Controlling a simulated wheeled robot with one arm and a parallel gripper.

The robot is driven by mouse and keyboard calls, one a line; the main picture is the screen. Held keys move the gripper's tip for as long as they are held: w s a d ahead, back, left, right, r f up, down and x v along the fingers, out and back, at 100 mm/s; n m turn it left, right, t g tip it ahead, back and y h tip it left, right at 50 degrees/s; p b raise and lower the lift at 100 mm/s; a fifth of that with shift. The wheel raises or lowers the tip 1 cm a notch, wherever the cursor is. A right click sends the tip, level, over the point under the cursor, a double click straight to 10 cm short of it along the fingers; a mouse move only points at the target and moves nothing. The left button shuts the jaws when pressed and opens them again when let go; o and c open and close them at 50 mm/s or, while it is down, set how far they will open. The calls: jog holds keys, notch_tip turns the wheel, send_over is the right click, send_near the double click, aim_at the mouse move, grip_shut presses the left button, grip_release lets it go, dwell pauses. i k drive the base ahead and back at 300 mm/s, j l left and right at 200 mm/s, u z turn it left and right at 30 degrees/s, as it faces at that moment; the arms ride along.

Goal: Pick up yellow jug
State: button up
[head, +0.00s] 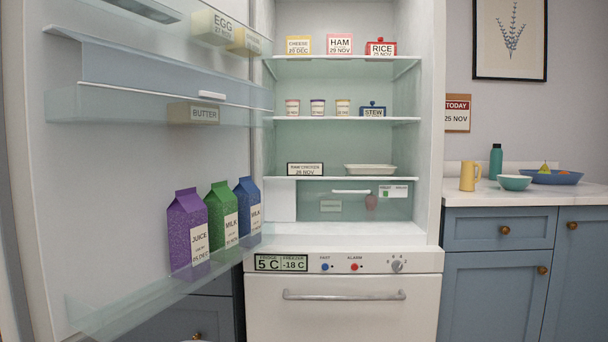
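The yellow jug (467,177) stands upright on the white counter at the right, close to the counter's left end by the fridge. Its handle shows on its right side. A teal bowl stands just to the right of it. My gripper is not in the head view.
The fridge door (110,150) stands open at the left, with cartons on its lowest shelf. The counter (570,194) also holds a teal bowl (514,182), a green bottle (496,161) and a blue fruit bowl (555,178). Blue cabinets (497,280) stand below the counter.

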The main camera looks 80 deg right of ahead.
aim_at(467, 181)
jog(key=z, duration=3.6)
jog(key=i+l+u, duration=0.1)
jog(key=i+l, duration=0.1)
jog(key=l, duration=0.05)
